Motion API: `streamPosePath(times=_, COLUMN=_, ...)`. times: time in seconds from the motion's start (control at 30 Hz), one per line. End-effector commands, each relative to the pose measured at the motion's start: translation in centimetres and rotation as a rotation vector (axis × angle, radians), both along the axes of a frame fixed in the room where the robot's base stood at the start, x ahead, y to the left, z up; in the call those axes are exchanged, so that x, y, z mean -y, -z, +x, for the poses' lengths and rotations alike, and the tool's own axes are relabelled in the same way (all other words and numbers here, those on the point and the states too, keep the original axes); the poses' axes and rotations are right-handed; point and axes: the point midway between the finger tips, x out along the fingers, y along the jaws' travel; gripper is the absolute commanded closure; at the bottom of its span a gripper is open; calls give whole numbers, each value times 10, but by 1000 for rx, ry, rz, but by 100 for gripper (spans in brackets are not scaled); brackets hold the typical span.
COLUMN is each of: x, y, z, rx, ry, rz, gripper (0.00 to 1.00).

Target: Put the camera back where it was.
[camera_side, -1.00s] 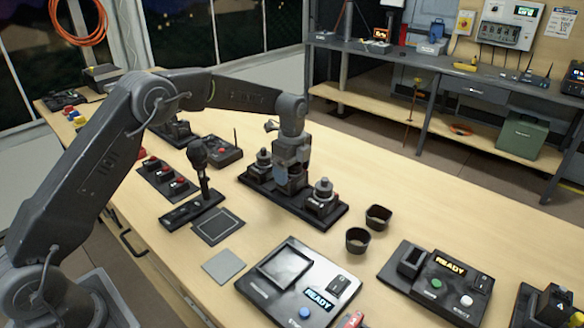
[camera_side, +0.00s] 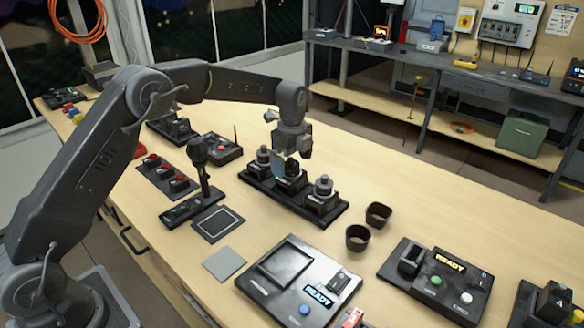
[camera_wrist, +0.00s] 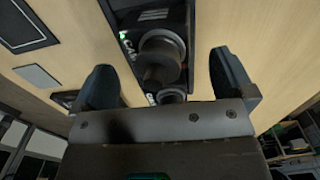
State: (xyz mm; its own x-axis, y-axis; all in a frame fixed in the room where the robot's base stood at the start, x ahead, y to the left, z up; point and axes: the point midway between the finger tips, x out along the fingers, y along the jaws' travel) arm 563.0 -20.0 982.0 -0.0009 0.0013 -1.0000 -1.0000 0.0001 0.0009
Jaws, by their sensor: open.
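Three black cameras with round tops stand in a row on a long black dock (camera_side: 335,213) in the side view: a far-left one (camera_side: 262,161), a middle one (camera_side: 290,182) and a near-right one (camera_side: 322,196). My gripper (camera_side: 286,158) is above the middle one, partly hiding its top.
A microphone stand (camera_side: 200,170) and a dark square mat (camera_side: 218,224) are left of the dock. Two black cups (camera_side: 358,238) stand to its right. Consoles lit "READY" (camera_side: 440,284) are in front. Bare tabletop lies behind the dock.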

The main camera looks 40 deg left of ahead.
Motion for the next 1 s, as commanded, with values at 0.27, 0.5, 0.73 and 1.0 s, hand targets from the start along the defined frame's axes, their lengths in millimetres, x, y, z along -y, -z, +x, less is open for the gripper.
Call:
streamPosePath(times=0.27, x=0, y=-63, z=1, rx=4, ry=0, rz=1, gripper=0)
streamPosePath(times=0.5, x=0, y=-97, z=0, rx=1, ry=0, rz=1, gripper=0)
streamPosePath(times=0.73, x=0, y=-106, z=0, rx=-1, ry=0, rz=0, gripper=0)
streamPosePath(times=1.0, x=5, y=-142, z=-29, rx=54, ry=-154, rz=-2, gripper=0)
